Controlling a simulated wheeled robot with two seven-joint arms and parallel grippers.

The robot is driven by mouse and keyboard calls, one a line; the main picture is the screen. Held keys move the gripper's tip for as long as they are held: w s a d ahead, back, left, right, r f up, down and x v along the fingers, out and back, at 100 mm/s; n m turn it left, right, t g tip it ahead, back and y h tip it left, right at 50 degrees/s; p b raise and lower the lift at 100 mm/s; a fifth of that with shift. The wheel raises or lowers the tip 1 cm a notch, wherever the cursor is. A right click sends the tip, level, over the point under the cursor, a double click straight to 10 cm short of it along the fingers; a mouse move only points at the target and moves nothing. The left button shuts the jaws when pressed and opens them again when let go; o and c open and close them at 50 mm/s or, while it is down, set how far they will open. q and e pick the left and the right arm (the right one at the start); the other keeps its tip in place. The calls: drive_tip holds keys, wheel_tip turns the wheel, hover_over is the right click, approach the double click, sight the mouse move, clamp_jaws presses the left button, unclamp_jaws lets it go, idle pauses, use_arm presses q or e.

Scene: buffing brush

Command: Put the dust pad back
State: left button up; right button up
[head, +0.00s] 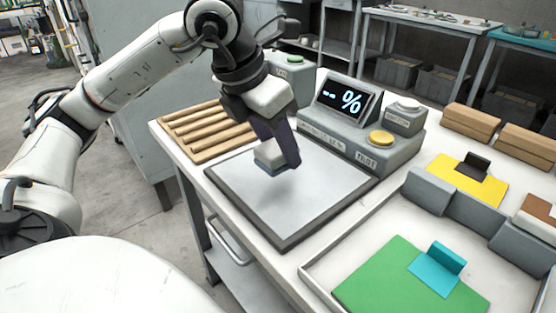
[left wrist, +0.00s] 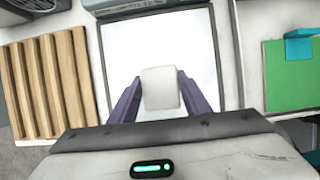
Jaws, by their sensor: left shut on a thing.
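My left gripper (head: 279,152) is shut on a small pale grey pad (head: 268,157), which looks like the dust pad. It hangs above the pale plate with a dark frame (head: 310,192), apart from its surface. In the left wrist view the pad (left wrist: 160,88) sits between the two purple-grey fingers, over the white plate (left wrist: 196,35). A ribbed wooden rack (head: 205,130) stands on the table just left of the plate; it also shows in the left wrist view (left wrist: 52,85). My right gripper is out of view.
Behind the plate stands a grey console with a "%" display (head: 348,98) and a yellow button (head: 381,138). To the right is a tray with a green sheet (head: 385,275) and a teal clip. A yellow sheet (head: 462,182) and brown blocks (head: 470,122) lie farther back.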

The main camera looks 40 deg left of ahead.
sight(278, 162)
use_arm(q)
wheel_tip(278, 162, down, 4)
drive_tip(key=shift+r+b, duration=0.2)
drive_tip(key=shift+b, duration=0.45)
drive_tip(key=shift+f, duration=0.15)
drive_tip(key=o, duration=0.9)
drive_tip(key=shift+o, duration=0.2)
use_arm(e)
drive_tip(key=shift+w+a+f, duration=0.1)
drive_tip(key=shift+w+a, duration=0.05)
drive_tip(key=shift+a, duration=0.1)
